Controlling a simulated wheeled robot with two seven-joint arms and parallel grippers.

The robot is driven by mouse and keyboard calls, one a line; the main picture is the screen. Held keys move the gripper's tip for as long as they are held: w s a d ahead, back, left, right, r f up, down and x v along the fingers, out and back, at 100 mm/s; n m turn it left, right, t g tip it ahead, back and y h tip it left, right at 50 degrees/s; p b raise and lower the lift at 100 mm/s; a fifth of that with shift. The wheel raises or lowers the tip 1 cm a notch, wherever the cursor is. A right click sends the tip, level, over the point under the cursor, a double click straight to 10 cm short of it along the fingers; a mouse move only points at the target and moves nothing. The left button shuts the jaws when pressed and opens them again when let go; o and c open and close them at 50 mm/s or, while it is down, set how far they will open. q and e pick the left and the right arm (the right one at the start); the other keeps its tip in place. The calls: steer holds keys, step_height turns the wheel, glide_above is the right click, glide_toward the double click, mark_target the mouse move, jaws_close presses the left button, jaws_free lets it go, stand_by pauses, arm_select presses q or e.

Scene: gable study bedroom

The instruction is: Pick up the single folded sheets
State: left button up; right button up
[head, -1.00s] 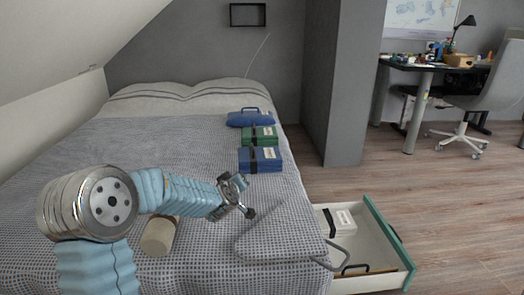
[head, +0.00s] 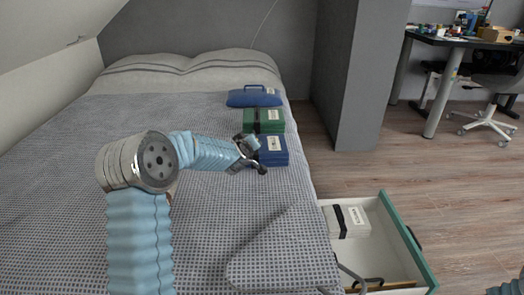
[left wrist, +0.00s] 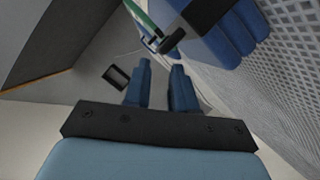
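A blue folded bundle (head: 273,151) with a black strap and white label lies on the bed's right edge. A green folded bundle (head: 264,121), also strapped and labelled, lies just behind it. A pale folded bundle (head: 346,221) with a dark strap lies in the open drawer. My left gripper (head: 258,157) is at the left side of the blue bundle and partly covers it; contact cannot be told. In the left wrist view its fingers (left wrist: 162,82) are apart with nothing between them, and the blue bundle (left wrist: 235,28) is at the top.
A blue case with a handle (head: 254,97) lies behind the green bundle. The open drawer (head: 408,246) juts out from the bed's right side. A grey pillar (head: 350,75) stands beyond the bed.

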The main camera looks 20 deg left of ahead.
arm_select(q)
steer(key=x, duration=0.6)
steer(key=shift+f, duration=0.2)
jaws_close()
steer(key=shift+r, duration=0.1)
stand_by(1.1)
